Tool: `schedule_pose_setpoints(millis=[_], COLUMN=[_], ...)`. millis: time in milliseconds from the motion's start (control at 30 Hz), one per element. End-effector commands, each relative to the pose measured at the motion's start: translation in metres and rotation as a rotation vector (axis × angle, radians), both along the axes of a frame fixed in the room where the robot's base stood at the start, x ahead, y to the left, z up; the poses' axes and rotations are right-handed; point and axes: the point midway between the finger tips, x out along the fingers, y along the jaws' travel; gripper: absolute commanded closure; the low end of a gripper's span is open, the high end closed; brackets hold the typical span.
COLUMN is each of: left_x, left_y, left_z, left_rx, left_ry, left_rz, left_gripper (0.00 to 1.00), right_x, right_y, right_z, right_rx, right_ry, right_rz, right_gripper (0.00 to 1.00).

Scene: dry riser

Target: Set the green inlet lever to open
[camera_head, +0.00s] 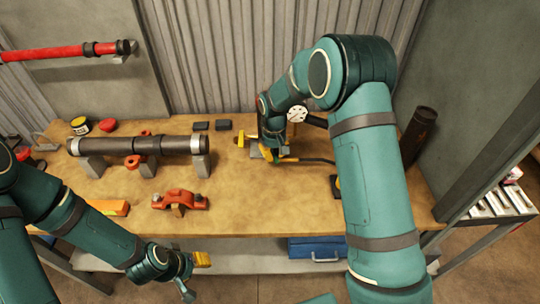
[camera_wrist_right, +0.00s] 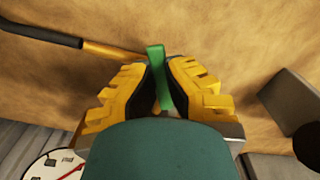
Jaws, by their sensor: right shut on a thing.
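My right gripper (camera_wrist_right: 160,75) is shut, its yellow fingers with black pads closed on a narrow green lever (camera_wrist_right: 155,62) that sticks out beyond the tips. In the head view the right gripper (camera_head: 271,153) is low over the back middle of the workbench, and the wrist hides most of what it holds. Whether the lever is at open or closed cannot be read. A white dial with a red needle (camera_wrist_right: 55,164) is partly seen in the wrist view. My left gripper (camera_head: 195,272) hangs before the bench's front edge; its jaw opening is unclear.
A tool with a dark grip and orange-brown shaft (camera_wrist_right: 85,45) lies against the green lever's end. A grey block (camera_wrist_right: 296,104) is beside the gripper. On the bench (camera_head: 265,205) are a dark pipe (camera_head: 140,145) on stands and a red clamp (camera_head: 180,199). The front middle is clear.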

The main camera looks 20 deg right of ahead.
Motion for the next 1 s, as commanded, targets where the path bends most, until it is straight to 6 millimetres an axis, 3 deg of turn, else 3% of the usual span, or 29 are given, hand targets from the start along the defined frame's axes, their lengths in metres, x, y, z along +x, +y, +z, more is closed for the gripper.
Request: schedule_pose_setpoints(millis=[1000], left_x=[0.000], left_y=[0.000], left_z=[-0.004], left_rx=[0.001], left_ry=[0.000], left_rz=[0.000], left_gripper=[0.54], right_x=[0.021], right_y=[-0.033], right_z=[-0.006], right_rx=[0.004], right_ry=[0.014], right_rz=[0.910], right_gripper=[1.00])
